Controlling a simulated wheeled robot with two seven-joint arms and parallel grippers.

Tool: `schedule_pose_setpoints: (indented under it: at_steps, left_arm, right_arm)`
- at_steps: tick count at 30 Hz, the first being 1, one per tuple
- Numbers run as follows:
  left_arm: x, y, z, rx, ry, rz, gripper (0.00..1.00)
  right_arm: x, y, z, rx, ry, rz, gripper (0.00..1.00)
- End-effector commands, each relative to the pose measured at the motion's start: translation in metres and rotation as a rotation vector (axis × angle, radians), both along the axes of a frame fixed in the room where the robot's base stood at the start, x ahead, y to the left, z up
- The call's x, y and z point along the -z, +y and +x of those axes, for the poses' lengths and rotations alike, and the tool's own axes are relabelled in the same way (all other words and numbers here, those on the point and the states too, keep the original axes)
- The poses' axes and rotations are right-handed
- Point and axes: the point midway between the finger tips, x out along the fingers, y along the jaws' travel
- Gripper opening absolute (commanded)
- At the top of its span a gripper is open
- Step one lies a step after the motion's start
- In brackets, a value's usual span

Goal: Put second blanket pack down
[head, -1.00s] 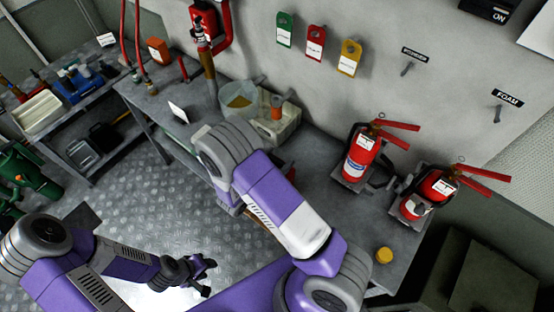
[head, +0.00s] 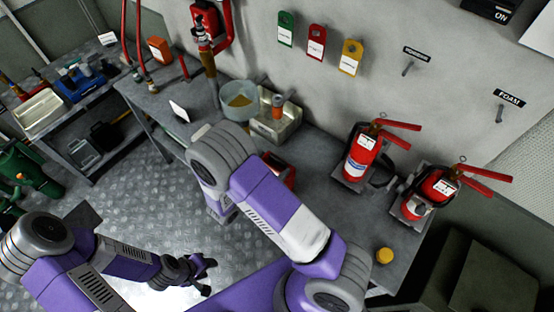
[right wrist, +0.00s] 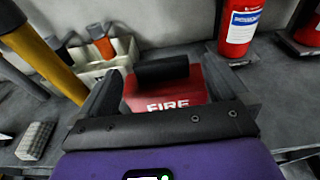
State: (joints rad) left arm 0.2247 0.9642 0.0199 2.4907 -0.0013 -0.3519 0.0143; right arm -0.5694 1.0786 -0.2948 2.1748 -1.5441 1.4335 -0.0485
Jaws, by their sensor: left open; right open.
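A red pack with white FIRE lettering and a black bar or handle (right wrist: 190,92) lies on the grey bench in the right wrist view. In the head view part of the red pack (head: 288,172) shows past my right arm. My right gripper (right wrist: 163,82) is open, with a finger on either side of the pack as seen from the wrist. I cannot tell whether the fingers touch it. In the head view the arm hides this gripper. My left gripper (head: 204,275) is open and empty at the lower left, away from the bench.
Two extinguishers, one on the left (head: 363,158) and one on the right (head: 432,190), stand on the bench. A bowl (head: 238,98) and a pale bin (head: 272,125) stand behind. A yellow cap (head: 384,256) lies near the front edge.

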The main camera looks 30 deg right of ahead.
Motion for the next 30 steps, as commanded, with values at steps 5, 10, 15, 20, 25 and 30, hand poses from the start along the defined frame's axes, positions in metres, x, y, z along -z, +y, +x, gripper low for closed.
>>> schedule_pose_setpoints:
  at_steps: [5,10,15,20,25,30]
  left_arm:
    - [0.003,0.0,0.0,0.0,0.0,0.0,0.43]
    - [0.004,0.0,0.0,0.0,0.0,0.0,0.43]
    - [0.005,0.0,0.0,0.0,0.0,0.0,0.43]
    - [0.005,0.0,0.0,0.0,0.0,0.0,0.43]
    - [0.005,0.0,0.0,0.0,0.0,0.0,0.43]
    - [0.005,0.0,0.0,0.0,0.0,0.0,0.43]
  right_arm:
    - [-0.007,0.038,-0.014,-0.006,-0.002,0.002,1.0]
    - [-0.013,0.061,-0.025,-0.002,-0.001,0.001,1.0]
    - [-0.016,0.071,-0.03,0.0,0.0,0.0,1.0]
    - [-0.016,0.073,-0.03,0.001,0.001,0.0,1.0]
    - [-0.016,0.072,-0.03,0.001,0.001,0.0,1.0]
    - [-0.016,0.072,-0.03,0.0,0.001,0.0,1.0]
